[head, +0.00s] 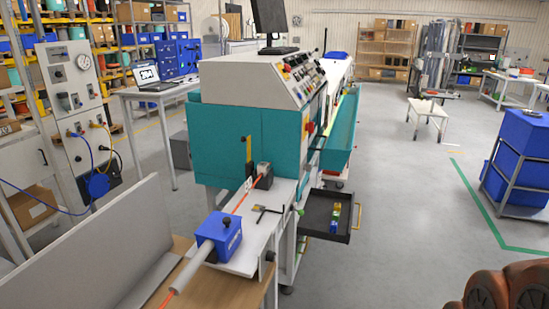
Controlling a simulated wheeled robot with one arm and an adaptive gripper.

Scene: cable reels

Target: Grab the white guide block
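I cannot make out a clearly white guide block. Several small coloured blocks (335,217), with yellow, green and blue showing, sit in a row in the black tray (317,214) at the machine's side. One at the far end looks pale, but it is too small to tell. A dark block with a pale face (264,174) stands on the light plate (258,222) in front of the machine, where the orange cable (245,194) meets it. My gripper is not in view.
The teal machine (240,145) fills the middle. A blue box (218,236) with a grey tube sits on the plate's near end. A rounded red-brown object (515,288) is cut off at bottom right. A blue bin (520,150) stands right. The floor between is clear.

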